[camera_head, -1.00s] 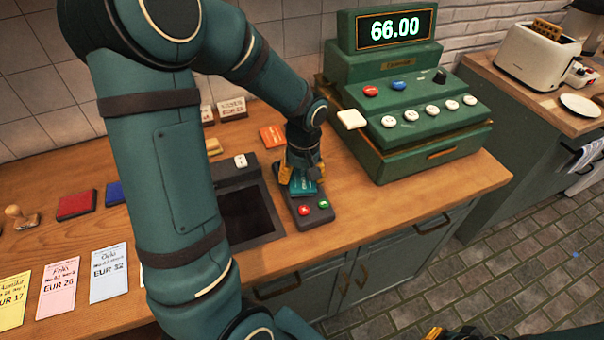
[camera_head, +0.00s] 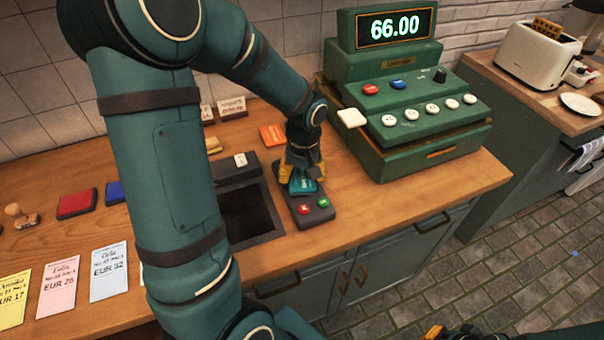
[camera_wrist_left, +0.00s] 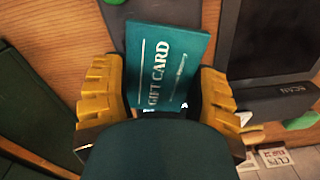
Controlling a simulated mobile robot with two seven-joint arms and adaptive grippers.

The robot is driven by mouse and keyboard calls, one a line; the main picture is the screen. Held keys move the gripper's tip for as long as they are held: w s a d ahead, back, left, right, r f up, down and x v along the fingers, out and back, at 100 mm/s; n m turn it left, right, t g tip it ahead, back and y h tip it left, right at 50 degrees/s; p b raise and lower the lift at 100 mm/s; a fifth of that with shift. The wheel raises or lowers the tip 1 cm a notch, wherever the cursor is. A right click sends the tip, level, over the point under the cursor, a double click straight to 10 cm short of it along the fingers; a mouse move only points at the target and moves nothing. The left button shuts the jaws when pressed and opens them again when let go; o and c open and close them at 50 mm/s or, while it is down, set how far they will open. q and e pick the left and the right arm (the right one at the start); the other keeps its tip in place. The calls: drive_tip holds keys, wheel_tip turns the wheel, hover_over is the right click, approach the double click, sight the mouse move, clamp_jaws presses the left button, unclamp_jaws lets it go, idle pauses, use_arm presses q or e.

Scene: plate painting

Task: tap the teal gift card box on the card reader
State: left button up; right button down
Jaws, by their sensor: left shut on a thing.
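The teal gift card box (camera_head: 303,183) is at the far part of the dark card reader (camera_head: 312,210), over its surface. Whether it touches the reader I cannot tell. In the left wrist view the gift card box (camera_wrist_left: 165,65) shows its "GIFT CARD" lettering between the yellow fingers. My left gripper (camera_head: 300,172) is shut on it from above; the left gripper also shows in the wrist view (camera_wrist_left: 160,100). The reader's red and green buttons are uncovered at its near end. My right gripper (camera_head: 436,332) shows only as a yellow bit at the bottom edge.
A green cash register (camera_head: 400,110) showing 66.00 stands right of the reader. A dark scanner panel (camera_head: 248,212) lies just left of it. An orange card (camera_head: 273,135) lies behind. Price cards (camera_head: 108,272) and ink pads (camera_head: 77,204) are at the left. The counter right of the reader is clear.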

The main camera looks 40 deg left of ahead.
sight(302, 176)
use_arm(q)
drive_tip(key=shift+r+p, duration=2.9)
drive_tip(key=shift+r, duration=0.95)
wheel_tip(302, 176, up, 2)
drive_tip(key=shift+r+p, duration=0.15)
drive_tip(key=shift+p, duration=0.65)
